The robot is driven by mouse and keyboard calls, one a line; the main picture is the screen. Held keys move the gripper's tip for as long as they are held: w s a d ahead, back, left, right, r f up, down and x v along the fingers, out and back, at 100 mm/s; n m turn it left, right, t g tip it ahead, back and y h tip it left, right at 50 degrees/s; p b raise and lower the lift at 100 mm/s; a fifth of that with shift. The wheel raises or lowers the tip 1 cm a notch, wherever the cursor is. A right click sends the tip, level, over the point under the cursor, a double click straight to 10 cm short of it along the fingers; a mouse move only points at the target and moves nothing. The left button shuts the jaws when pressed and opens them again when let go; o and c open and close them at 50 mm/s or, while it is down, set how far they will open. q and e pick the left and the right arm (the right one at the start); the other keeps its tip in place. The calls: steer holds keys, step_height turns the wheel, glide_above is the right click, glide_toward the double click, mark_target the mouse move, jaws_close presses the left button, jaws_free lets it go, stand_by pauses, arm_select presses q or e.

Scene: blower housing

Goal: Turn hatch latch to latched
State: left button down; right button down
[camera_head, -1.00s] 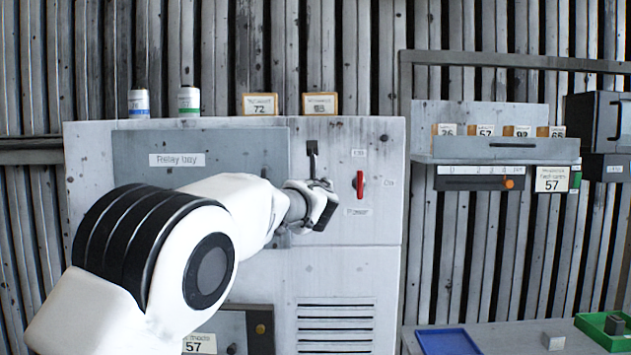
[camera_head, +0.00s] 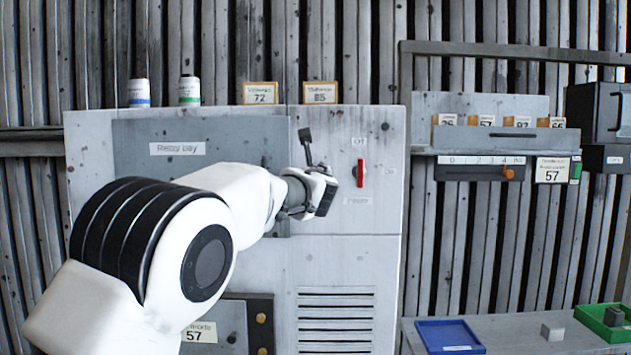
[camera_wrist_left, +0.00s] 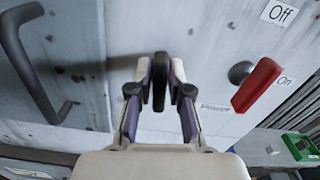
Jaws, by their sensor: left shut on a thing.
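The hatch (camera_head: 215,140), a grey panel marked "Relay bay", is closed on the cabinet front. The black hatch latch (camera_head: 306,140) is at the hatch's right edge, its upper end tilted a little left in the head view. My left gripper (camera_head: 318,192) is at the latch, covering its lower part. In the left wrist view, the latch (camera_wrist_left: 160,80) stands between the fingertips of my left gripper (camera_wrist_left: 160,85), which is shut on it. The wrist view is rolled relative to the cabinet. My right gripper is not in view.
A red rotary switch (camera_head: 360,173) with Off and On labels sits close right of the gripper. A dark bar handle (camera_wrist_left: 35,65) is left of the latch in the wrist view. Jars and number cards stand on the cabinet top. A shelf (camera_head: 500,148) and a blue tray (camera_head: 448,337) are at the right.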

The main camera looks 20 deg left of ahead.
arm_select(q)
steer(key=n+b, duration=0.2)
steer(key=n, duration=0.1)
steer(key=shift+a+f+b, duration=0.1)
steer(key=shift+a+b, duration=0.05)
steer(key=shift+b, duration=0.2)
steer(key=n+b, duration=0.2)
steer(key=n, duration=0.3)
steer(key=shift+s+a+b, duration=0.1)
steer(key=shift+s+b, duration=0.05)
steer(key=shift+b, duration=0.2)
steer(key=n+b, duration=0.2)
steer(key=n, duration=0.3)
steer(key=shift+a+b, duration=0.1)
steer(key=shift+b, duration=0.25)
steer(key=n+b, duration=0.1)
steer(key=n, duration=0.1)
steer(key=shift+n, duration=0.3)
steer(key=shift+s+n, duration=0.1)
steer(key=shift+n, duration=0.2)
steer(key=shift+r, duration=0.3)
steer(key=c, duration=1.2)
jaws_free()
steer(key=shift+f, duration=0.1)
steer(key=shift+o, duration=0.2)
steer(key=shift+w+f, duration=0.3)
steer(key=shift+w+f, duration=0.1)
steer(key=shift+f, duration=0.1)
